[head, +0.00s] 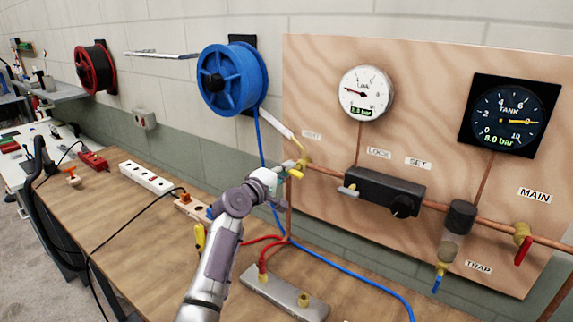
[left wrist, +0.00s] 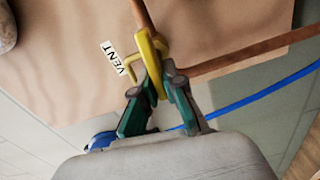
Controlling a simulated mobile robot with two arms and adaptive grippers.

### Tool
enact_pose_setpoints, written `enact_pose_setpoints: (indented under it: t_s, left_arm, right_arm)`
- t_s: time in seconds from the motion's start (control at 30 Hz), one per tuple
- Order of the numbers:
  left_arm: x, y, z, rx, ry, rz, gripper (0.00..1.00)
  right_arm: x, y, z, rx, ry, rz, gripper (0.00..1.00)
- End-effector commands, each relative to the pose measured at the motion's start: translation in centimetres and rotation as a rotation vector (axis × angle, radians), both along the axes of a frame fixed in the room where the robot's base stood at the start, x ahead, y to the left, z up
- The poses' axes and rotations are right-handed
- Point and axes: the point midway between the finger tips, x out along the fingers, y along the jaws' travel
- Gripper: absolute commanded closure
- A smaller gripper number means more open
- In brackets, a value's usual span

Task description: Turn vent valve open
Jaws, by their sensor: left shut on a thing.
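The vent valve (head: 304,160) is a small brass and yellow fitting at the left end of the copper pipe on the plywood board, by the VENT label (left wrist: 115,58). In the left wrist view its yellow handle (left wrist: 150,62) runs down between my fingers. My left gripper (head: 287,172) is at the valve, and its green-padded fingers (left wrist: 159,97) are shut on the yellow handle. The gripper partly hides the handle in the head view. My right gripper is not in view.
The plywood board (head: 330,80) also carries a line gauge (head: 366,92), a tank gauge (head: 507,116) reading 8.0 bar, a black lock block (head: 384,192) and a red-handled main valve (head: 523,244). A blue hose (head: 350,267) and a metal manifold (head: 285,294) lie on the bench below.

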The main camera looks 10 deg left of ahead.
Motion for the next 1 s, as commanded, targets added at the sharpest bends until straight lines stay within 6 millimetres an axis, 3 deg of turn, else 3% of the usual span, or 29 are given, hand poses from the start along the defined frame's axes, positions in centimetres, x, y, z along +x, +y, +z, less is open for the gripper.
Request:
enact_pose_setpoints:
  t_s: [0.3,0.8,0.83,0.97,1.0]
  left_arm:
    - [-0.05,-0.21,-0.58,-0.094,0.049,-0.005,1.00]
    - [-0.06,-0.24,-0.67,-0.111,0.055,-0.005,1.00]
    - [-0.06,-0.24,-0.67,-0.111,0.055,-0.005,0.87]
    - [-0.05,-0.21,-0.58,-0.110,0.053,-0.004,0.66]
    - [-0.05,-0.19,-0.53,-0.110,0.052,-0.004,0.65]
  right_arm:
    - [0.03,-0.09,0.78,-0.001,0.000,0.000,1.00]
    - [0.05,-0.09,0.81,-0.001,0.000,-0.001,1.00]
    - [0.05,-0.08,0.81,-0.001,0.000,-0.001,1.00]
    - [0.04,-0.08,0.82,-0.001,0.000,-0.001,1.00]
    - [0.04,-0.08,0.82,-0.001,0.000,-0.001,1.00]
